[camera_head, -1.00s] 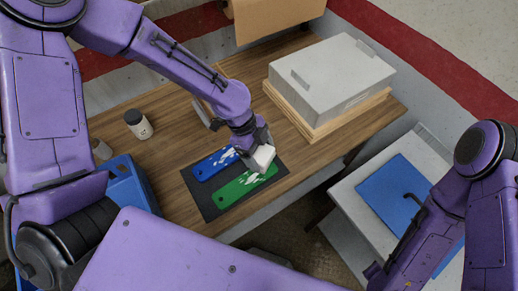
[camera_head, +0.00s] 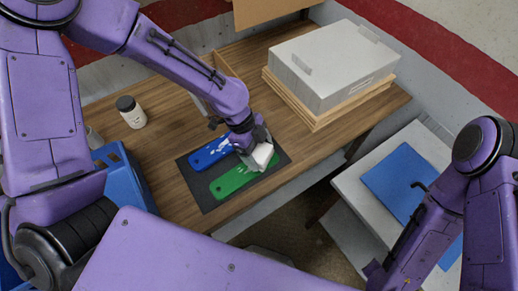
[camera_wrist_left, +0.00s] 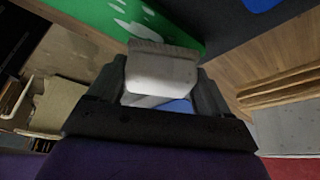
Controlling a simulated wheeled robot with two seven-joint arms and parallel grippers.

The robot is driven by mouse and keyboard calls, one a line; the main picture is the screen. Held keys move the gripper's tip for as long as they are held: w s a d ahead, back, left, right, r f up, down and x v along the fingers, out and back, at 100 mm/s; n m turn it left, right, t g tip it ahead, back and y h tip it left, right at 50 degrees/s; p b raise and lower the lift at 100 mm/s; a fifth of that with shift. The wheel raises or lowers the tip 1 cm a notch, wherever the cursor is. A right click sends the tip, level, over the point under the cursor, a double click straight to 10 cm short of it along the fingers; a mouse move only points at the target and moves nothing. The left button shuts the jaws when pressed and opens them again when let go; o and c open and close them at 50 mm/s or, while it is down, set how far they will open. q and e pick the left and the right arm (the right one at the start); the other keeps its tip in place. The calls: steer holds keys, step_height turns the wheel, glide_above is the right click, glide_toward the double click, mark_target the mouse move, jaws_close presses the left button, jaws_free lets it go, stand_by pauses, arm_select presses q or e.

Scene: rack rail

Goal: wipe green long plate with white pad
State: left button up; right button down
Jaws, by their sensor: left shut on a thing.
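The green long plate (camera_head: 233,181) lies on a dark mat (camera_head: 208,202) on the wooden table, and its green surface with white smears (camera_wrist_left: 130,20) shows in the left wrist view. My left gripper (camera_head: 252,146) is shut on the white pad (camera_head: 262,156), at the right end of the green plate. In the left wrist view the pad (camera_wrist_left: 160,75) sits between the fingers (camera_wrist_left: 162,90) with its grey face towards the plate. I cannot tell whether it touches the plate. A blue long plate (camera_head: 205,156) with white marks lies behind the green one. My right gripper is not clearly in view.
A white bottle with a dark lid (camera_head: 131,112) stands at the table's left. A grey box on a wooden base (camera_head: 335,62) stands at the back right. A blue crate (camera_head: 124,175) is at the left. A white side table (camera_head: 352,204) holds a blue sheet (camera_head: 395,183).

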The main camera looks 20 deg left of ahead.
arm_select(q)
steer(key=shift+w+f, duration=0.15)
steer(key=shift+f, duration=0.05)
steer(key=shift+f+b, duration=0.65)
steer(key=shift+f, duration=0.2)
steer(key=shift+r, duration=0.1)
